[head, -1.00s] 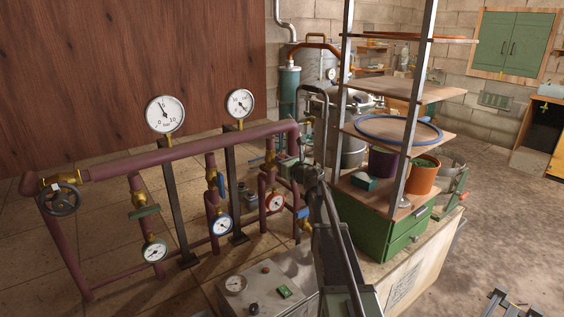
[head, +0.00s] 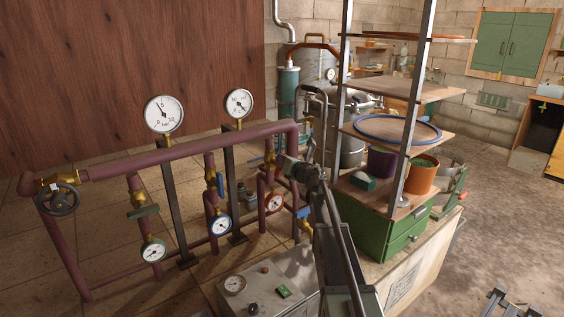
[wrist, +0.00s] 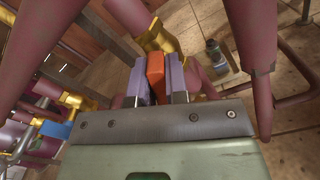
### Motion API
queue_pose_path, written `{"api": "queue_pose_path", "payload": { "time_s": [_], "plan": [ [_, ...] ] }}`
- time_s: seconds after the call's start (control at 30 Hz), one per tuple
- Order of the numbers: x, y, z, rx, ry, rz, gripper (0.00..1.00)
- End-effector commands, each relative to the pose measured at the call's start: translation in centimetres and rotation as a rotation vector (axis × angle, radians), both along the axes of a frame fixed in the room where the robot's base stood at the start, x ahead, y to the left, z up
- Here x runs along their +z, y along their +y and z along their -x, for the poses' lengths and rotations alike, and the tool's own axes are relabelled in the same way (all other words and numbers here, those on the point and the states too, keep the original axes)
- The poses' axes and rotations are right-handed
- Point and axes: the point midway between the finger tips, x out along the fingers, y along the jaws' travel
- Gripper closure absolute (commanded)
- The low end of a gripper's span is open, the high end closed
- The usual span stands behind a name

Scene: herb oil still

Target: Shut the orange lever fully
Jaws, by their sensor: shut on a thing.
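In the wrist view the orange lever (wrist: 156,76) stands between the two purple-grey fingers of my gripper (wrist: 155,82). The gripper is shut on it, with a finger against each side. Just beyond the lever is a brass valve body (wrist: 160,38) on a dark red pipe. In the head view my gripper (head: 284,164) is at the right end of the dark red pipe frame (head: 190,148). There the orange lever is hidden or too small to make out, and its exact angle to the pipe cannot be told.
Dark red pipes run close on both sides of my gripper. A blue lever (wrist: 56,130) shows at left in the wrist view. Dial gauges (head: 164,114) stand along the frame. A shelf rack (head: 398,135) and green drawers (head: 385,232) stand right of my arm.

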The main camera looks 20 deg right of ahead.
Motion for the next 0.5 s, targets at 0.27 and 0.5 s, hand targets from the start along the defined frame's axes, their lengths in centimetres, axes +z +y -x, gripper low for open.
{"api": "queue_pose_path", "payload": {
  "time_s": [0.27, 0.5],
  "plan": [
    [-0.45, -0.47, -0.07, 0.001, 0.061, -0.253, 1.00],
    [-0.84, -0.80, -0.13, 0.001, 0.114, -0.475, 1.00]
  ]
}}
